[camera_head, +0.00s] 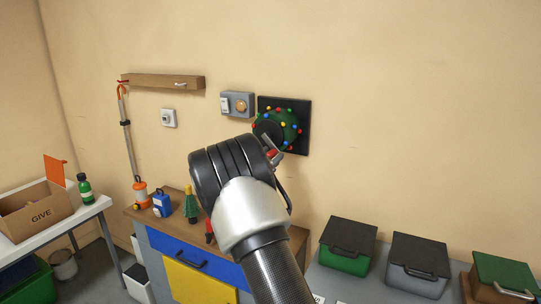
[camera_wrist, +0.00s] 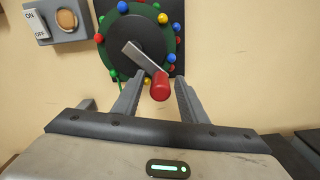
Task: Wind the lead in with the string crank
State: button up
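The string crank (camera_head: 268,131) is on the wall: a dark disc with a crank arm, in front of a green reel with coloured bulbs (camera_head: 298,132) on a black backplate. In the wrist view the grey crank arm (camera_wrist: 143,56) slants down right to a red handle (camera_wrist: 160,87). My gripper (camera_wrist: 158,94) is open, its fingers on either side of the red handle with gaps showing. In the head view my wrist hides part of the crank, and a little red shows by the fingers. A thin green line, perhaps the lead (camera_wrist: 115,75), runs below the reel.
Left of the crank is a grey box with an ON/OFF switch (camera_wrist: 36,24) and a round knob (camera_wrist: 67,20). Below stands a cabinet with a blue drawer (camera_head: 190,258). Lidded bins (camera_head: 345,262) line the lower right. The wall right of the crank is clear.

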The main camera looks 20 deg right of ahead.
grip_shut()
jog(key=shift+f, duration=0.15)
jog(key=b, duration=0.2)
jog(key=f+m+b, duration=0.1)
jog(key=b, duration=0.1)
jog(key=shift+w+a, duration=0.15)
jog(key=shift+w, duration=0.05)
jog(key=shift+w+a+r+m+b, duration=0.1)
jog(key=shift+r+m+b, duration=0.1)
jog(key=shift+m+b, duration=0.35)
jog(key=shift+r, duration=0.15)
grip_release()
